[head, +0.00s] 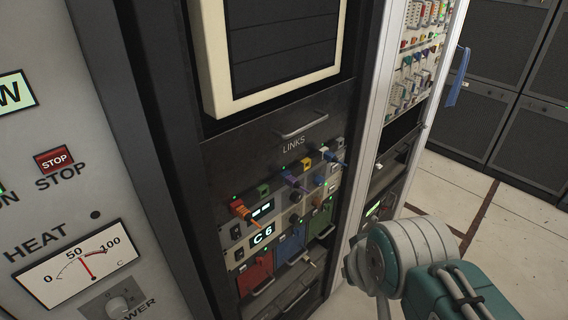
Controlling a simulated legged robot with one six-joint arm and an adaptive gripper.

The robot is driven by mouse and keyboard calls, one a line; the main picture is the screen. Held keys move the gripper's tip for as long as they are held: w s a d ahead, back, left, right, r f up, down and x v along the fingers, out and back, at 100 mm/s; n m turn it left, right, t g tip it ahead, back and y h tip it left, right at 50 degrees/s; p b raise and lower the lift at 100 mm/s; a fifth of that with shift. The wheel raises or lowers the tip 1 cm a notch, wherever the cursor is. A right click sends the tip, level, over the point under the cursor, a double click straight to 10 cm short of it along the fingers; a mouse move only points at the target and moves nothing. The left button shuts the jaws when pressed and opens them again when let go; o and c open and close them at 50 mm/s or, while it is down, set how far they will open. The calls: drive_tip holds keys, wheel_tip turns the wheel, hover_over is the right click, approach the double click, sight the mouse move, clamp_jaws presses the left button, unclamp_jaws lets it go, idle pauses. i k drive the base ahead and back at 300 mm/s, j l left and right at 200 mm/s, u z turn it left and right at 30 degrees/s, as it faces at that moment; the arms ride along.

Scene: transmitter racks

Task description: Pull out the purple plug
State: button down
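A purple plug (293,180) sits in the LINKS panel (268,196) of the dark rack, in the upper middle of its row, with its handle sticking out toward the lower right. My arm shows at the lower right, to the right of the panel and apart from the plugs. The fingers of my gripper cannot be made out in this view.
Below the plugs are a lit C6 display (262,236) and red (254,274), blue (290,244) and green (320,220) modules with handles. A grey cabinet with a gauge (80,265) stands at left. A white-edged rack (408,80) stands at right, beside open floor (500,215).

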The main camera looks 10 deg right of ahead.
sight(291, 180)
drive_tip(key=l+u, duration=0.15)
drive_tip(key=l, duration=1.5)
